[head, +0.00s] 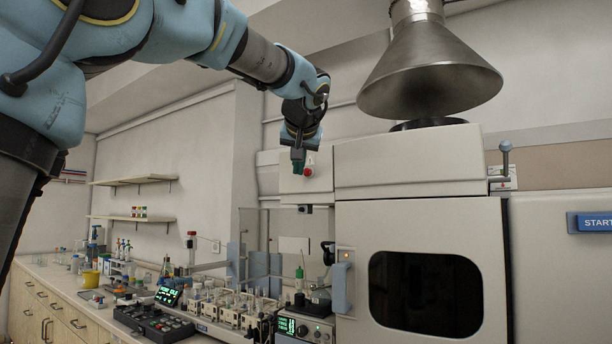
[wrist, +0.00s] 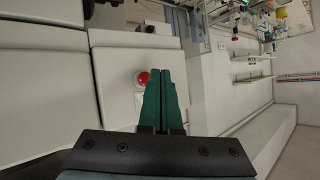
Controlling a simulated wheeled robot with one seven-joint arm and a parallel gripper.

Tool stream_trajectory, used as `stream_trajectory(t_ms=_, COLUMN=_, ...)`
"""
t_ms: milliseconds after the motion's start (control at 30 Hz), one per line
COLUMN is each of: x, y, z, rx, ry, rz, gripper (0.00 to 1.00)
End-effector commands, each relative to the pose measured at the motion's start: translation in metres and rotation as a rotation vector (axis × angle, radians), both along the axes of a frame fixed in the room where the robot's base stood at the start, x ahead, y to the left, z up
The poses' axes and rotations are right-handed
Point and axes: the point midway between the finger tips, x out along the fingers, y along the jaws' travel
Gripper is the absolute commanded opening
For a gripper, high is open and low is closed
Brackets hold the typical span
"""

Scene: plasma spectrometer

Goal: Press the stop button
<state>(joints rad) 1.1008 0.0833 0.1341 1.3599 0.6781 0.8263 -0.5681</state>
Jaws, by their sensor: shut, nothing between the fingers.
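The stop button is a red round button (head: 308,171) on the pale front panel of the spectrometer (head: 350,172), high up and left of the large cabinet. It also shows in the wrist view as a red dome (wrist: 143,78) on a whitish base. My gripper (head: 298,168) is shut and empty, with its green fingers side by side. In the head view the fingertips appear just left of the button. In the wrist view the fingers (wrist: 166,72) lie just right of the button and cover part of its base. I cannot tell whether they touch it.
A metal exhaust hood (head: 428,75) hangs above the spectrometer at the right. A blue START button (head: 594,222) sits at the far right. A bench (head: 60,285) with glassware and instruments runs along the left.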

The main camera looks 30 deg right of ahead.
Motion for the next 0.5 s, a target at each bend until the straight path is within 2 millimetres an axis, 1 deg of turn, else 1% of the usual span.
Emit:
stream_trajectory(t_ms=133, x=0.000, y=0.000, z=0.000, rx=0.000, ry=0.000, rz=0.000, gripper=0.00)
stream_trajectory(t_ms=233, x=-0.002, y=0.004, z=-0.001, rx=-0.001, ry=-0.001, rz=0.000, gripper=0.00)
stream_trajectory(t_ms=500, x=-0.014, y=0.026, z=-0.002, rx=-0.002, ry=0.000, rz=0.001, gripper=0.00)
